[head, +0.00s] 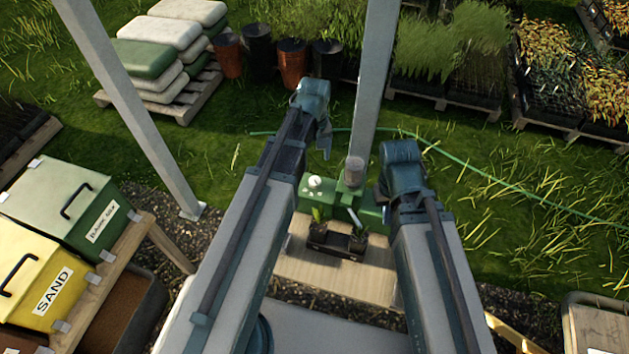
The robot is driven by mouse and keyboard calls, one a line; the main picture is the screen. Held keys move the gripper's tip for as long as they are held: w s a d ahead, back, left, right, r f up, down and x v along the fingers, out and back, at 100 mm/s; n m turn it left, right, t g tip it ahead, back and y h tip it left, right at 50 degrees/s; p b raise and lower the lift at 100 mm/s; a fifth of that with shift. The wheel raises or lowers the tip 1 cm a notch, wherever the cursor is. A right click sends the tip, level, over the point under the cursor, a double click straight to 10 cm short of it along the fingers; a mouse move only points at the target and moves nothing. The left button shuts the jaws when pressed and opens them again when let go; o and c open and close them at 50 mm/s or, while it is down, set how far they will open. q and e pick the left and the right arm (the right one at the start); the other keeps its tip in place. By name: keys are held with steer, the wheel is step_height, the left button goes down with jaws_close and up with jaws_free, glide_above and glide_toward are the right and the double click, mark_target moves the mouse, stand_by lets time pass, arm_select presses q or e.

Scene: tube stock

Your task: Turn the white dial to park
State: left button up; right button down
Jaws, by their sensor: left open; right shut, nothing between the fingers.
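The white dial (315,182) sits on top of the left part of a green machine (331,195) on the wooden bench. Its markings are too small to read. My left gripper (326,149) is above and beyond the dial in the picture, apart from it, with its fingers pointing down and open. My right gripper (384,193) is to the right of the machine, shut and empty, partly hidden by its own wrist. Neither gripper appears to touch the dial.
A clear cylinder (355,169) stands on the machine, right of the dial. A black tray (325,240) with potted seedlings lies in front. The bench top (330,276) is bare nearer me. A grey post (372,80) rises behind. Lidded bins (72,214) stand at left.

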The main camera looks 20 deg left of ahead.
mark_target(315, 180)
arm_select(q)
step_height(315, 180, down, 11)
steer(key=b, duration=0.9)
steer(key=shift+r+b, duration=0.1)
steer(key=shift+b, duration=0.25)
steer(key=shift+r, duration=0.1)
jaws_close()
